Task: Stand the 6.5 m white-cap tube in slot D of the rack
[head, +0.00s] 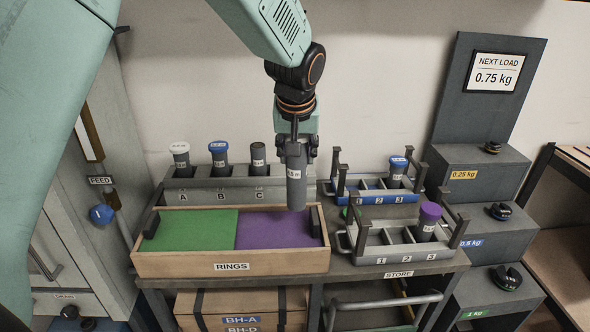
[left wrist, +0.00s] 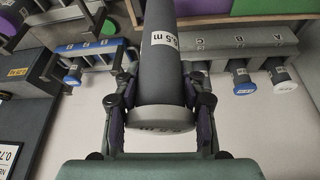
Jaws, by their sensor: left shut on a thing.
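My left gripper (head: 296,140) is shut on a grey tube (head: 296,185) labelled 6.5 m. The grey rack (head: 215,190) stands at the back, marked A, B and C. A has a white-cap tube (head: 180,158), B a blue-cap tube (head: 219,157), C a dark tube (head: 258,158). Slot D is hidden behind the held tube.
The rings box (head: 200,263) with green and purple halves lies in front of the rack. To the right are a blue-marked carrier (head: 370,188) with a blue-cap tube and a grey carrier (head: 400,255) with a purple-cap tube (head: 428,218).

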